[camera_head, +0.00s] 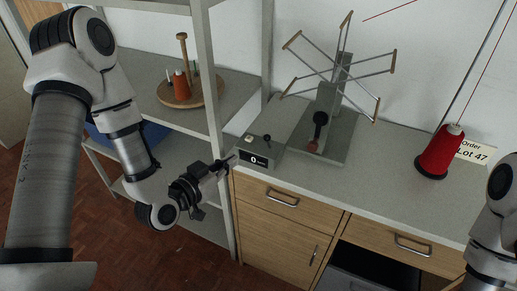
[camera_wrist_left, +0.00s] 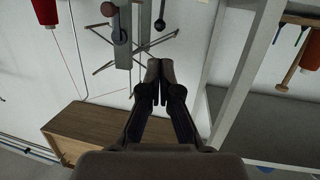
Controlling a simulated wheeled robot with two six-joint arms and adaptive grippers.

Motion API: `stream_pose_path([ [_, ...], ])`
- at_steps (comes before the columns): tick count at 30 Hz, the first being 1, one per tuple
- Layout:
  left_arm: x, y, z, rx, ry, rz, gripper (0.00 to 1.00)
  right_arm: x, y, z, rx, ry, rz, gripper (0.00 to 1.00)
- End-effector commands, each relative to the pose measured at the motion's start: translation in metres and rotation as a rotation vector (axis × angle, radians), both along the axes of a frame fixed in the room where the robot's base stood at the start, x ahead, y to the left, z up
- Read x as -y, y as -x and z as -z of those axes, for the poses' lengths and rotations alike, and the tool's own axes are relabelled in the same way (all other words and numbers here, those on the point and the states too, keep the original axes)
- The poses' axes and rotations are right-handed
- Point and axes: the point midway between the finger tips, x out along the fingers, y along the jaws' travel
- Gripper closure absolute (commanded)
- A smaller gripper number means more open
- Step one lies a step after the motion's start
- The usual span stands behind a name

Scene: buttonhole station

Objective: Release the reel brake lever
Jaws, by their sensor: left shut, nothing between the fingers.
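The reel (camera_head: 330,72), with several wooden-tipped arms, stands on a grey stand on the counter. A lever with a black ball knob (camera_head: 320,118) stands on its base, with a small red part at the lever's foot. A ball-ended lever (camera_wrist_left: 108,10) also shows near the top edge of the left wrist view. My left gripper (camera_head: 231,159) is shut and empty in front of the shelf post, left of the counter box and well apart from the lever. Its closed fingers (camera_wrist_left: 158,72) show in the wrist view. My right gripper is out of view.
A grey counter box (camera_head: 259,158) reading 0 sits between my left gripper and the reel. A red thread cone (camera_head: 440,152) stands at right beside a lot card (camera_head: 474,151). A shelf post (camera_head: 208,75) rises at left. The counter front is clear.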

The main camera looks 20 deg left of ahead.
Motion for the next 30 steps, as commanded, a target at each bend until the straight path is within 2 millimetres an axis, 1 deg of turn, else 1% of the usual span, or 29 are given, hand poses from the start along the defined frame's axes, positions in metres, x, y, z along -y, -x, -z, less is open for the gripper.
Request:
stream_pose_path([
  [1, 0.002, -0.005, 0.012, 0.006, 0.0, 0.0, 1.0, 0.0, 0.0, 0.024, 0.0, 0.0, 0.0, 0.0],
  [3, 0.004, -0.012, 0.012, 0.007, -0.002, 0.0, 1.0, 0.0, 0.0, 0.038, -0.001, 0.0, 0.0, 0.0],
  [4, 0.006, -0.019, 0.008, 0.004, -0.006, 0.001, 1.0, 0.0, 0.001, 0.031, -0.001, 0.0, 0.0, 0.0],
  [6, 0.011, -0.034, 0.01, 0.003, -0.006, 0.002, 1.0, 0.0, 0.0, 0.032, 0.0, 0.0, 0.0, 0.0],
  [8, 0.014, -0.047, 0.007, 0.001, -0.007, 0.001, 1.0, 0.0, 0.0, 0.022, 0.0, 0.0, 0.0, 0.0],
  [15, 0.027, -0.094, 0.016, 0.001, -0.002, 0.0, 1.0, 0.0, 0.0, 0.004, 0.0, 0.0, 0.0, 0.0],
  [18, 0.031, -0.108, 0.02, -0.001, 0.0, -0.001, 1.0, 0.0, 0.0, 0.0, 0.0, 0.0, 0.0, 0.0],
  [22, 0.033, -0.116, 0.023, -0.001, 0.0, -0.002, 1.0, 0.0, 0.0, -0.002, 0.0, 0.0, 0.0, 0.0],
  [30, 0.033, -0.118, 0.025, -0.001, 0.001, -0.003, 1.0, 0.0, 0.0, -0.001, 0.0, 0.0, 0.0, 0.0],
])
